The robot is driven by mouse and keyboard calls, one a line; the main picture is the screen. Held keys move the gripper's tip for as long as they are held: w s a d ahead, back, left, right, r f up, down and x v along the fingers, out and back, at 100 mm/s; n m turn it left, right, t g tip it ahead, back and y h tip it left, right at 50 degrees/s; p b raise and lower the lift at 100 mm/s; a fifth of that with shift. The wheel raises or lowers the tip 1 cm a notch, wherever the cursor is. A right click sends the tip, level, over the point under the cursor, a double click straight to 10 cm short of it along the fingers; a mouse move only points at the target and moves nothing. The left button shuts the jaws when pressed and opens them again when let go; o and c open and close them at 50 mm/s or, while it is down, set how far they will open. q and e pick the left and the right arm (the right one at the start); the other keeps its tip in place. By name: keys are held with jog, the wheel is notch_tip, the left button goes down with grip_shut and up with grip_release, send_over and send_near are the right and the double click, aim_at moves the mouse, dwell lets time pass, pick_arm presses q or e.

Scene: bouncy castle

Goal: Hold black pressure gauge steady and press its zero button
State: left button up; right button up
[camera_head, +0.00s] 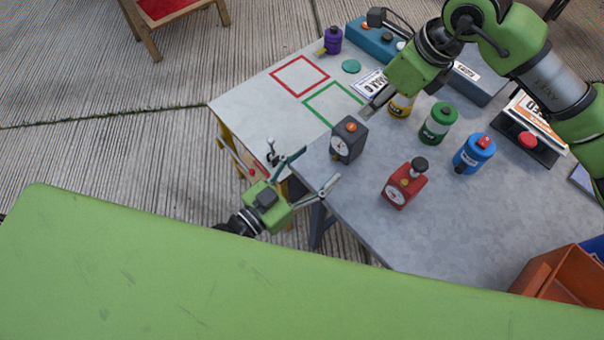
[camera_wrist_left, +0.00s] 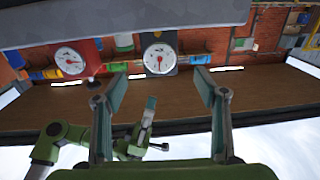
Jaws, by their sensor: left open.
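The black pressure gauge (camera_head: 345,145) stands upright near the table's left front edge, its white dial facing my left gripper. An orange button (camera_head: 351,127) is on its top. My left gripper (camera_head: 321,165) is open and empty, a short way in front of the dial and apart from it. In the left wrist view, which is upside down, the dial (camera_wrist_left: 160,60) sits between and beyond the two open fingers (camera_wrist_left: 160,78). My right gripper (camera_head: 371,108) hangs above and just behind the gauge, its fingers looking together, pointing down toward the button side; I see no contact.
A red gauge (camera_head: 404,185) with a black knob stands right of the black one. Yellow (camera_head: 400,106), green (camera_head: 438,124) and blue (camera_head: 474,153) canisters stand behind. Red (camera_head: 300,62) and green (camera_head: 342,89) outlined squares lie empty. An orange crate (camera_head: 560,272) is at lower right.

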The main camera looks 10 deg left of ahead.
aim_at(340, 145)
pick_arm(q)
jog(key=x, duration=0.9)
jog(key=shift+w+d, duration=0.1)
jog(key=shift+w, duration=0.15)
jog(key=c, duration=1.5)
jog(key=shift+c, duration=0.2)
pick_arm(e)
grip_shut()
